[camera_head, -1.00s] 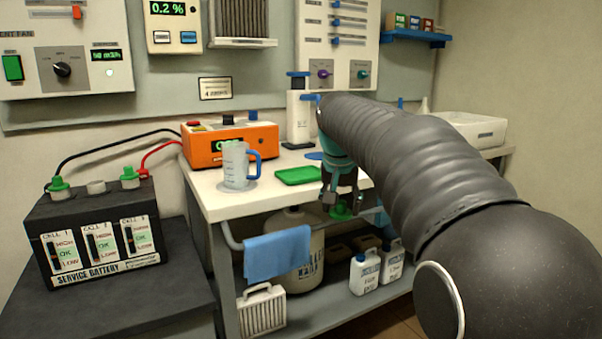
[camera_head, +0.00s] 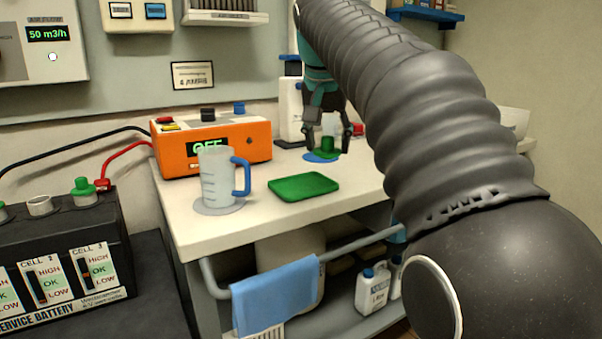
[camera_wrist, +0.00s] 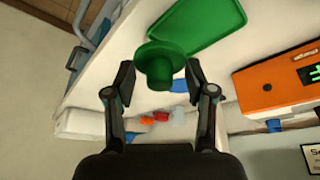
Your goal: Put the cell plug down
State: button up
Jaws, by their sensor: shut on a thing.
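The green cell plug (camera_head: 327,146) is between the fingertips of my gripper (camera_head: 326,141), which is shut on it. In the wrist view, the plug (camera_wrist: 160,62) shows its wide round cap toward the camera, between both fingers (camera_wrist: 160,74). In the head view it appears over the back of the white bench, in front of a round blue mat (camera_head: 313,158). Its height above the bench is hard to tell. A flat green tray (camera_head: 303,188) lies empty on the bench, nearer the front and left of my gripper; it also shows in the wrist view (camera_wrist: 205,22).
A clear jug (camera_head: 216,177) with a blue handle stands left of the tray. An orange charger (camera_head: 235,146) is behind it. The service battery (camera_head: 75,244) sits at lower left, with an uncovered middle opening. A white bottle (camera_head: 291,112) stands behind my gripper. A blue towel hangs in front.

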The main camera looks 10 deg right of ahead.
send_over(305, 184)
jog(key=s, duration=0.1)
jog(key=f, duration=0.4)
jog(key=shift+s+a, duration=0.2)
jog(key=shift+a, duration=0.15)
jog(key=shift+f+b, duration=0.6)
jog(key=shift+f, duration=1.4)
jog(key=shift+f, duration=0.1)
jog(key=o, duration=0.8)
jog(key=shift+o, duration=0.2)
jog(key=p+v, duration=0.2)
jog(key=v, duration=1)
jog(key=shift+p, duration=0.4)
jog(key=shift+a, duration=0.1)
